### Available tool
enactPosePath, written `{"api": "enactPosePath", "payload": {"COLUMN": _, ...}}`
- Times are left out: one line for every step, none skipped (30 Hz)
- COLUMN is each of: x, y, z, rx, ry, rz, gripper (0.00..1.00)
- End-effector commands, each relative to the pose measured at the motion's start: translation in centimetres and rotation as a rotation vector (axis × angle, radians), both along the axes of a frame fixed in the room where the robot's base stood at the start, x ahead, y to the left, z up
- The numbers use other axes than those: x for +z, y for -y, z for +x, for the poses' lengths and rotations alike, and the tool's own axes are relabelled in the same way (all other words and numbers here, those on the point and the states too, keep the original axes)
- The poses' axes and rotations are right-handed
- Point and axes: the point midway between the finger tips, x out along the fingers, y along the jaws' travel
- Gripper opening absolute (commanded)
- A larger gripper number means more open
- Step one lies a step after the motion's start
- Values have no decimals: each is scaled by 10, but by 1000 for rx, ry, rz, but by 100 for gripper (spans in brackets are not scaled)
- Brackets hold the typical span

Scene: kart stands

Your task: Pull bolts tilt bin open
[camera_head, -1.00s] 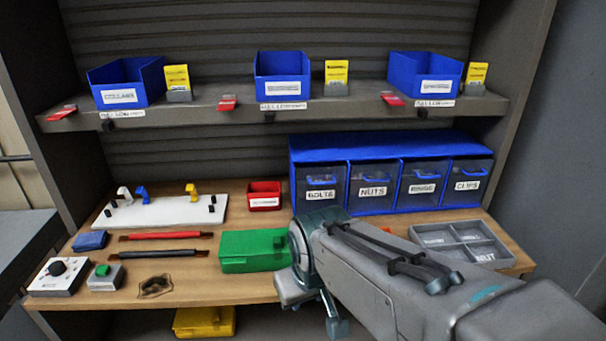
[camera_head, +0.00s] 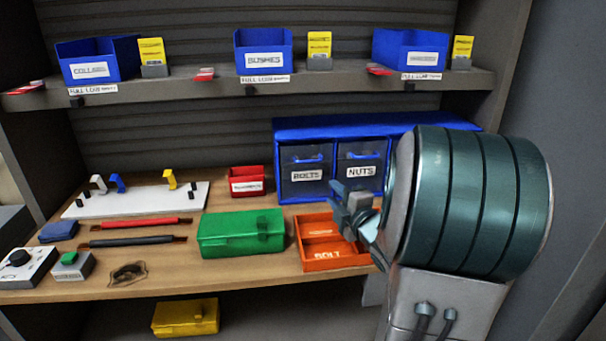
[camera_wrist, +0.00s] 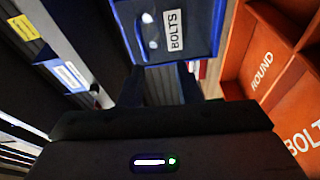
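The BOLTS tilt bin (camera_head: 303,184) is the leftmost front of the blue bin unit (camera_head: 345,124). It has a dark front, a white label and a blue handle, and it looks shut. In the wrist view the bin front (camera_wrist: 195,42) lies just beyond the fingers, with its handle (camera_wrist: 149,31) at its left. My gripper (camera_head: 348,203) is in front of the NUTS bin (camera_head: 361,180), above an orange tray. In the wrist view my gripper (camera_wrist: 170,88) shows two dark fingers apart with nothing between them. It does not appear to touch the bin.
The orange tray (camera_head: 318,219) sits below my gripper and a green box (camera_head: 242,232) left of it. A red bin (camera_head: 247,181) stands left of the blue unit. My arm hides the unit's right side. Blue bins (camera_head: 97,60) line the shelf above.

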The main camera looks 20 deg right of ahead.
Motion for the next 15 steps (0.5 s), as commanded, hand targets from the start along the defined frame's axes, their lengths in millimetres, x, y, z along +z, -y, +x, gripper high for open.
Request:
{"api": "enactPosePath", "payload": {"x": -7, "y": 6, "z": -4, "rx": 20, "ry": 41, "rz": -29, "gripper": 31}}
{"api": "enactPosePath", "payload": {"x": -6, "y": 7, "z": -6, "rx": 38, "ry": 67, "rz": -50, "gripper": 31}}
{"api": "enactPosePath", "payload": {"x": -6, "y": 8, "z": -9, "rx": 55, "ry": 100, "rz": -73, "gripper": 31}}
{"api": "enactPosePath", "payload": {"x": -5, "y": 9, "z": -11, "rx": 66, "ry": 120, "rz": -88, "gripper": 31}}
{"api": "enactPosePath", "payload": {"x": -5, "y": 10, "z": -13, "rx": 74, "ry": 141, "rz": -100, "gripper": 31}}
{"api": "enactPosePath", "payload": {"x": -4, "y": 11, "z": -16, "rx": 86, "ry": 163, "rz": -115, "gripper": 31}}
{"api": "enactPosePath", "payload": {"x": -3, "y": 11, "z": -17, "rx": 92, "ry": 178, "rz": -123, "gripper": 31}}
{"api": "enactPosePath", "payload": {"x": -3, "y": 11, "z": -18, "rx": 96, "ry": 188, "rz": -129, "gripper": 31}}
{"api": "enactPosePath", "payload": {"x": -2, "y": 11, "z": -19, "rx": 102, "ry": 200, "rz": -138, "gripper": 31}}
{"api": "enactPosePath", "payload": {"x": -1, "y": 11, "z": -19, "rx": 105, "ry": 206, "rz": -142, "gripper": 31}}
{"api": "enactPosePath", "payload": {"x": 0, "y": 11, "z": -18, "rx": 108, "ry": 211, "rz": -144, "gripper": 31}}
{"api": "enactPosePath", "payload": {"x": 1, "y": 11, "z": -15, "rx": 110, "ry": 214, "rz": -146, "gripper": 31}}
{"api": "enactPosePath", "payload": {"x": 2, "y": 10, "z": -13, "rx": 110, "ry": 215, "rz": -146, "gripper": 31}}
{"api": "enactPosePath", "payload": {"x": 3, "y": 10, "z": -9, "rx": 110, "ry": 215, "rz": -146, "gripper": 31}}
{"api": "enactPosePath", "payload": {"x": 4, "y": 9, "z": -4, "rx": 112, "ry": 214, "rz": -145, "gripper": 31}}
